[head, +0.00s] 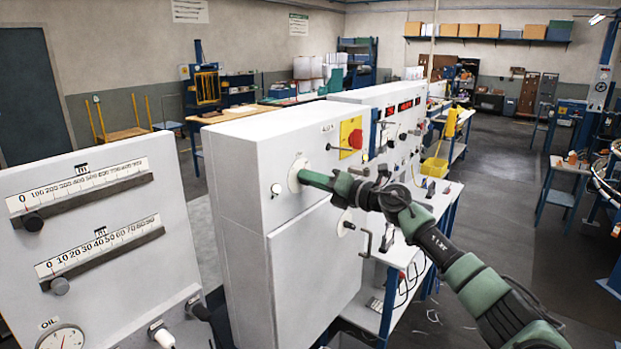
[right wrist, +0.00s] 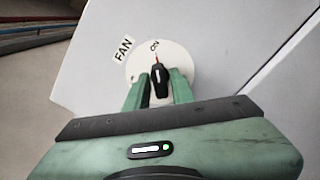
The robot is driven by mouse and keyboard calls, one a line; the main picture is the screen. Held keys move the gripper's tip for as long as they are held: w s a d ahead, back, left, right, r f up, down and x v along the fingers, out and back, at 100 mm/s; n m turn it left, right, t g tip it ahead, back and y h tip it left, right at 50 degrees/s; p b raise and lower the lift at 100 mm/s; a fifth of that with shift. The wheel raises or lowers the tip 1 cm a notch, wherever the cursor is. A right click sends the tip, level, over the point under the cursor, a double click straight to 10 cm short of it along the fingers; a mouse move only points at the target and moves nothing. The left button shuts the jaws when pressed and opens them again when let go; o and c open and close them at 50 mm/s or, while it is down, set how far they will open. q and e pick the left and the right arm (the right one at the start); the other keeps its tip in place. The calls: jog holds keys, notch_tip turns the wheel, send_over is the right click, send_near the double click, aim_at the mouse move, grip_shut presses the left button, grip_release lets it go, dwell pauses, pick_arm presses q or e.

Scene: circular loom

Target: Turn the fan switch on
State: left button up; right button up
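The fan switch is a black knob (right wrist: 160,80) with a red mark on a round white plate (right wrist: 178,60), beside a FAN label (right wrist: 123,49). In the right wrist view the red mark points at the word ON. The plate also shows in the head view (head: 296,173) on the front of a grey cabinet. My right gripper (head: 306,178) is at the plate and covers the knob there. In the right wrist view its green fingers (right wrist: 160,88) stand on both sides of the knob and look shut on it. My left gripper is not in view.
A crank handle (head: 355,228) sticks out below. A grey panel with slide scales (head: 100,250) stands at left. A blue-legged table (head: 400,255) stands by the cabinet. Open floor lies to the right.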

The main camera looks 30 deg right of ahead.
jog(key=shift+o, duration=0.8)
jog(key=b+v, duration=0.2)
jog(key=v, duration=0.5)
jog(key=shift+b, duration=0.35)
jog(key=shift+w, duration=0.1)
jog(key=shift+f, duration=0.1)
